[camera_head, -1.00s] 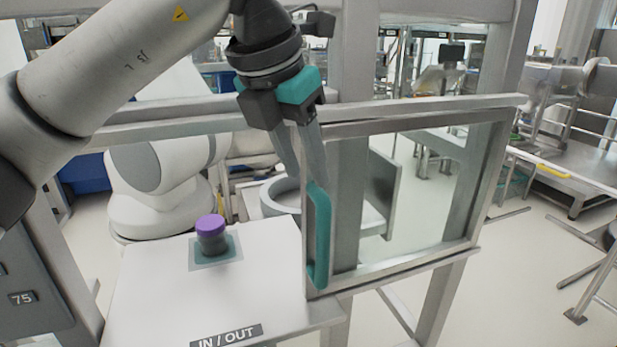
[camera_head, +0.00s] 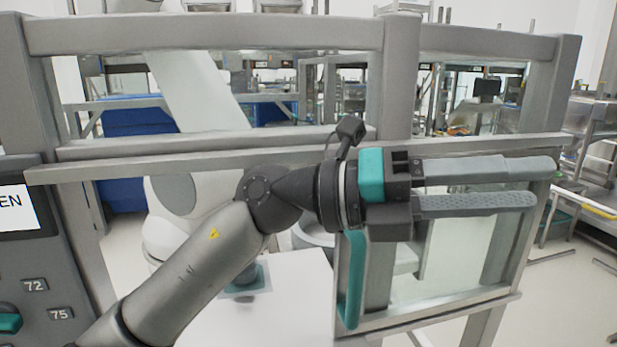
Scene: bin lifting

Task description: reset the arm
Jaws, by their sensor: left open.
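My left arm comes in from the lower left, and its left gripper (camera_head: 545,182) points to the right with its two long grey fingers apart and nothing between them. The gripper is in front of the sliding glass door (camera_head: 460,245), in the picture over its upper part. The door's teal handle (camera_head: 353,280) is below and left of the fingers, apart from them. The door stands at the right, and the opening left of it is clear of glass. My right gripper is not in view.
A white table (camera_head: 285,310) lies behind the opening, with a teal-grey holder (camera_head: 245,283) partly hidden by my arm. A grey control panel (camera_head: 50,270) stands at the left. Metal frame posts and rails (camera_head: 398,75) surround the door. A white machine stands behind.

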